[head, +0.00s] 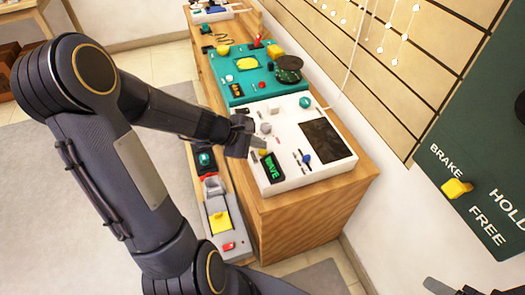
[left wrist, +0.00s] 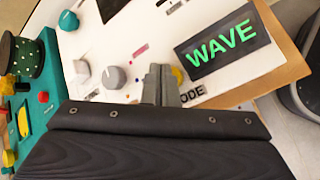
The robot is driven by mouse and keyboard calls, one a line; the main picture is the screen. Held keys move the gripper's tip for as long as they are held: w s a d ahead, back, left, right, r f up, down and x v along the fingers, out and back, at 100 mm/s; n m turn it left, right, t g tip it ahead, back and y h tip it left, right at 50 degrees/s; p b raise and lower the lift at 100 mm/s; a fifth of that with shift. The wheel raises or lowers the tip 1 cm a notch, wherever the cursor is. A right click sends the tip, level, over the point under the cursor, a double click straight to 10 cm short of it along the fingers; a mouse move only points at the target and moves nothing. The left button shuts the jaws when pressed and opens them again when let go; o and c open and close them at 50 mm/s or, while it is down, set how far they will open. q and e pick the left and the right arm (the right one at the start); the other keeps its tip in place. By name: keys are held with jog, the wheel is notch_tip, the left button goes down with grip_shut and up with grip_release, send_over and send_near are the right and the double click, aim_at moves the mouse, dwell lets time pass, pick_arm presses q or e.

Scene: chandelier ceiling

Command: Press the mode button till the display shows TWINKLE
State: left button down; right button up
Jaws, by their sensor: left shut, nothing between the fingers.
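The white control panel (head: 312,165) lies on the wooden cabinet and fills much of the left wrist view (left wrist: 140,40). Its dark display (head: 272,168) reads WAVE in green, clearly legible in the left wrist view (left wrist: 221,41). The yellow mode button (left wrist: 178,75) is beside the display, partly hidden behind my fingers. Its label (left wrist: 190,94) shows only "ODE". My left gripper (head: 260,143) is shut and empty, its fingertips (left wrist: 160,73) over the panel close to the button; I cannot tell whether they touch it. A dark part at the lower right edge (head: 440,287) looks like my right gripper, mostly cut off.
A grey knob (left wrist: 113,77) is left of my fingers. A teal panel (head: 243,75) with a dotted spool (head: 288,70) stands beyond the white panel. A lower shelf with a yellow switch (head: 220,222) is in front. A green BRAKE board (head: 480,150) hangs at right.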

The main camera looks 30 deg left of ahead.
aim_at(259, 152)
pick_arm(q)
jog(key=shift+f+b, duration=0.55)
jog(key=shift+f, duration=0.1)
dwell(0.8)
jog(key=shift+r, duration=0.1)
jog(key=shift+r+p, duration=0.8)
jog(key=shift+r, duration=0.05)
notch_tip(259, 152, up, 5)
jog(key=p, duration=0.4)
dwell(0.8)
